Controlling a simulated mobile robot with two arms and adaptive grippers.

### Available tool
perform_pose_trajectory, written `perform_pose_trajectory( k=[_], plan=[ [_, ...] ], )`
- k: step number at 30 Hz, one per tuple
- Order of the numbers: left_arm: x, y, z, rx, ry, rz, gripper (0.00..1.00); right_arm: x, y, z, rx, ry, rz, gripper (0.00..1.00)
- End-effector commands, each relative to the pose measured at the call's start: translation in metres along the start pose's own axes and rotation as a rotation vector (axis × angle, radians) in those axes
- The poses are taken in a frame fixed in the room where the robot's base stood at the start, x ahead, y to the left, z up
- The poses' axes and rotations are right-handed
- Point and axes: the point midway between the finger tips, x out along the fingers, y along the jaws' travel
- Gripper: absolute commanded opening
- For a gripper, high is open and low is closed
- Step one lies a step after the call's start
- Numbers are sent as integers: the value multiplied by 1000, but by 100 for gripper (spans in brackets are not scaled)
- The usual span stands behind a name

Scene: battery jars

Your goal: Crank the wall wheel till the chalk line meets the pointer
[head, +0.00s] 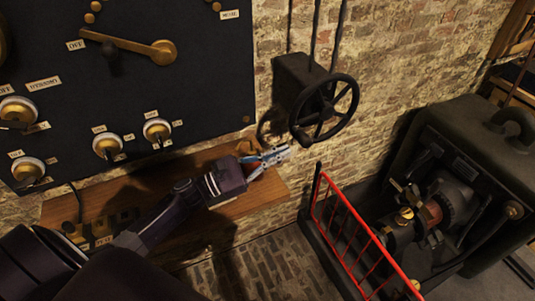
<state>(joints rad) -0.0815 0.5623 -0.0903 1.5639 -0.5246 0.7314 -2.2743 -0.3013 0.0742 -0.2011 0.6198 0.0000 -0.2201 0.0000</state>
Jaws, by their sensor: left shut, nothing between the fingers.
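The black spoked wall wheel (308,121) sits on the front of a dark box (297,78) on the brick wall. I cannot make out a chalk line or a pointer on it at this size. My left gripper (287,152) is just below and left of the wheel, over the wooden shelf. Its fingers are shut and empty, pointing right, and it looks apart from the wheel rim. My right gripper is not in view.
A black switchboard (200,60) with brass levers and knobs fills the upper left. Below it runs a wooden shelf (270,192). A red railing (352,222) stands at lower right, before a dark machine (450,130). Bare brick wall surrounds the wheel.

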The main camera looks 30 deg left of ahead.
Motion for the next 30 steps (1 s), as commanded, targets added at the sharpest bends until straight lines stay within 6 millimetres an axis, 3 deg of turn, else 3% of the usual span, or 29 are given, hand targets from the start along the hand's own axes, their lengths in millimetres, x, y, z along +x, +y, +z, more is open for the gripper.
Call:
perform_pose_trajectory(
  k=[3, 9, 20, 30],
  plan=[
    [18, 1, 3, -1, -1, 1, 0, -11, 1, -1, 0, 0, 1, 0],
    [31, 0, 1, 0, 0, 0, 0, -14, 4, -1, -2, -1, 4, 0],
    [32, 0, 0, 0, 0, 0, 0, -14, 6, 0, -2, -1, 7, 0],
    [34, 4, 24, -1, -4, 1, 0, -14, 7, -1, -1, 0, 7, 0]
  ],
)
